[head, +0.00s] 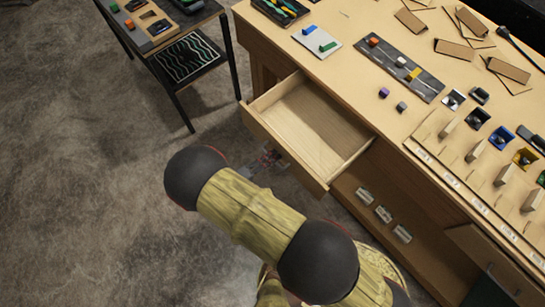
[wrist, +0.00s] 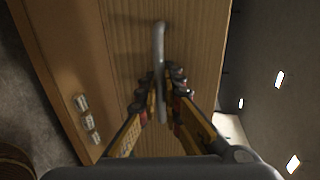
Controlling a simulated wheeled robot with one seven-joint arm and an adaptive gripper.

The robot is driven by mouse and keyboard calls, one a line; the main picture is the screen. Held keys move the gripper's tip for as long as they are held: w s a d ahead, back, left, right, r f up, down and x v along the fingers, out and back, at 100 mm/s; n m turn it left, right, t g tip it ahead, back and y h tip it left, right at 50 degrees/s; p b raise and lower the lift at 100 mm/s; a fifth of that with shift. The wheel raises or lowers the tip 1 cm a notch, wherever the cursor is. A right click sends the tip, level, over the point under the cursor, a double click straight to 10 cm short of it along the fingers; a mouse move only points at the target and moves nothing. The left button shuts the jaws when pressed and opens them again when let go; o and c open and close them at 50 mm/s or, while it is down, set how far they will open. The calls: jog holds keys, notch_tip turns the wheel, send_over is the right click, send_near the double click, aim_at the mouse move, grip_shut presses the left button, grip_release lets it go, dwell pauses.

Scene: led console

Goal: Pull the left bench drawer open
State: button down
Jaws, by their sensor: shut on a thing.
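The left bench drawer (head: 318,122) stands pulled out from the bench in the head view, and its pale inside looks empty. In the wrist view its wooden front (wrist: 190,45) fills the middle, with a grey bar handle (wrist: 158,45) on it. My gripper (wrist: 163,90) has its fingers closed around the handle, one on each side. In the head view my arm hides most of the gripper, and the handle cannot be made out there.
The bench top (head: 345,75) carries small blocks, trays and cards. A shelf below the drawer holds several small metallic items (head: 383,213). A small black-legged table (head: 185,60) stands at the upper left. The floor (head: 90,170) left of the drawer is clear.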

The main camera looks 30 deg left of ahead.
jog(key=shift+f, duration=0.1)
jog(key=c, duration=2.3)
grip_release()
